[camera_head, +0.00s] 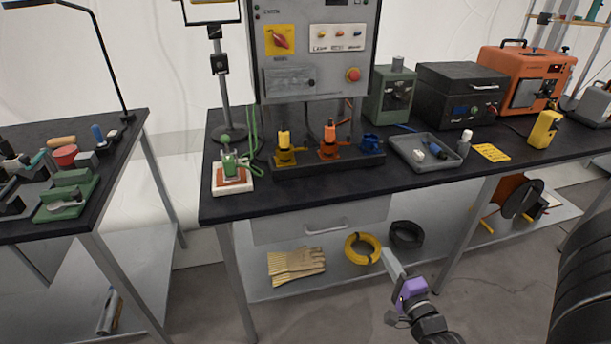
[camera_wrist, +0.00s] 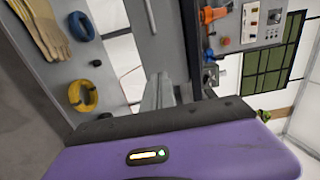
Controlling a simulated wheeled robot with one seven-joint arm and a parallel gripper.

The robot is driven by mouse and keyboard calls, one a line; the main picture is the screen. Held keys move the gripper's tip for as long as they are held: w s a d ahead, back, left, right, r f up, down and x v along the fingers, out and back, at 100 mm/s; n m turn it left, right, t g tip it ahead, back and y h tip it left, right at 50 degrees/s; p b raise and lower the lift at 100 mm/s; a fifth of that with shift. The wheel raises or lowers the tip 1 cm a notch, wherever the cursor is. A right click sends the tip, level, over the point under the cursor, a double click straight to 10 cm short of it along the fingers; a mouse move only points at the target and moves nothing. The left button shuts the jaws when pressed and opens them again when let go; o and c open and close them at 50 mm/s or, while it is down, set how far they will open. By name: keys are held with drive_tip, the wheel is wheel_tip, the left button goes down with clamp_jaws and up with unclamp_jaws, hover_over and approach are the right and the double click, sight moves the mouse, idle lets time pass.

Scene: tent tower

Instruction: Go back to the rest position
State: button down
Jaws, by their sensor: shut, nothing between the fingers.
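My gripper (camera_head: 392,262) is in front of the middle workbench, below the level of its top. It shows as a purple body with grey fingers that point up and to the left. In the wrist view the purple body fills the bottom, and the grey fingers (camera_wrist: 158,92) are together with nothing held between them. The gripper looks apart from the bench, though the exact gap to the lower shelf cannot be told.
The workbench (camera_head: 340,190) carries a control panel (camera_head: 316,60), a grey tray (camera_head: 408,162) and an orange case (camera_head: 505,75). Its lower shelf holds gloves (camera_head: 296,264), a yellow coil (camera_head: 362,249) and a dark coil (camera_head: 406,235). Another bench (camera_head: 120,150) stands left. Floor shows between the benches.

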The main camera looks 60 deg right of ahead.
drive_tip(key=w+a+r+n+t+y+p, duration=0.1)
drive_tip(key=w+a+r+n+t+y, duration=0.2)
drive_tip(key=a+n, duration=0.55)
drive_tip(key=w+a+r+n+t+y, duration=0.1)
drive_tip(key=w+a+r+n+y, duration=0.25)
drive_tip(key=a+n, duration=0.5)
drive_tip(key=s+a+r+n+y+p, duration=0.1)
drive_tip(key=s+a+r+n+y, duration=0.1)
drive_tip(key=a, duration=0.5)
drive_tip(key=s+a+r+n+y+p, duration=0.1)
drive_tip(key=s+a+r+n+y, duration=0.1)
drive_tip(key=a+r+n, duration=0.2)
drive_tip(key=s+a+r+n+g+y+p, duration=0.1)
drive_tip(key=s+a+r+n+y, duration=0.2)
drive_tip(key=a, duration=0.6)
drive_tip(key=shift+a+r+n, duration=0.2)
drive_tip(key=shift+a+n, duration=0.1)
drive_tip(key=shift+n, duration=0.6)
